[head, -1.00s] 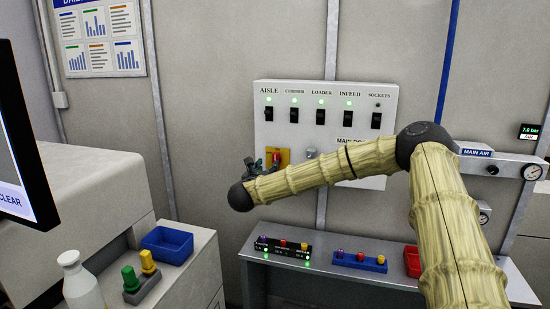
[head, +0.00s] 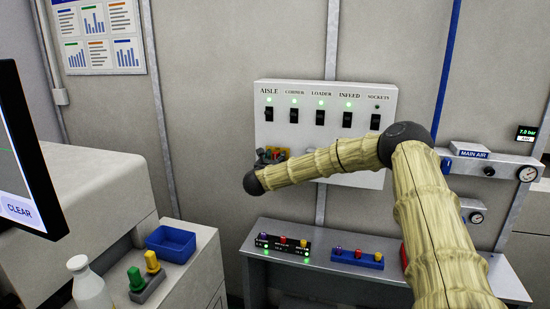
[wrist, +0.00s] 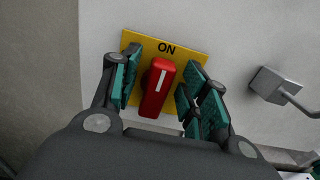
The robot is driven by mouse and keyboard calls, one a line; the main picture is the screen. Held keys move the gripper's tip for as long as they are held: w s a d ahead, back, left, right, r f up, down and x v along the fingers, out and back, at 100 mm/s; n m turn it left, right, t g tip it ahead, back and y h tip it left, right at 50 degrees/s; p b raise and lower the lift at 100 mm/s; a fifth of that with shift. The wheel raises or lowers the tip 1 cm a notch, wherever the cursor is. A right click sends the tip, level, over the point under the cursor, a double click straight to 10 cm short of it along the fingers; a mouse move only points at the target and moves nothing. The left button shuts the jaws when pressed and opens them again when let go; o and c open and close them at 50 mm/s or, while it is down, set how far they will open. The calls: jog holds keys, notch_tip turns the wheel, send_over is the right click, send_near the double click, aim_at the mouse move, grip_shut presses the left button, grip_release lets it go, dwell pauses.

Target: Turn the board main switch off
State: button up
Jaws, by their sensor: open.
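The main switch is a red rotary handle (wrist: 158,88) with a white line, on a yellow plate (wrist: 190,46) marked ON. In the wrist view the handle points up towards ON, tilted slightly right. My gripper (wrist: 160,90) is open, its green-padded fingers on either side of the handle, with gaps visible on both sides. In the head view my gripper (head: 268,156) is in front of the lower left of the white switch board (head: 325,92) and hides most of the yellow plate. I cannot tell how deep the fingers reach.
The board carries a row of black switches (head: 320,117), several with green lights. A grey knob or latch (wrist: 275,85) sits right of the plate. Below are a bench (head: 320,240) with button boxes and a blue tray (head: 170,243) at left. A monitor (head: 25,150) stands at far left.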

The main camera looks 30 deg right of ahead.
grip_shut()
jog(key=shift+f+n+b, duration=0.15)
jog(key=shift+n+b, duration=0.15)
jog(key=shift+b, duration=0.25)
jog(key=shift+w+a+f+n+b, duration=0.25)
jog(key=shift+n+b, duration=1.75)
jog(key=shift+n, duration=0.85)
jog(key=shift+w+a+f+n+b, duration=0.2)
jog(key=shift+f+n+b, duration=0.1)
jog(key=shift+n+b, duration=2.15)
jog(key=shift+w+a+f+n+b, duration=0.25)
jog(key=shift+n+b, duration=1.25)
jog(key=shift+n, duration=2.1)
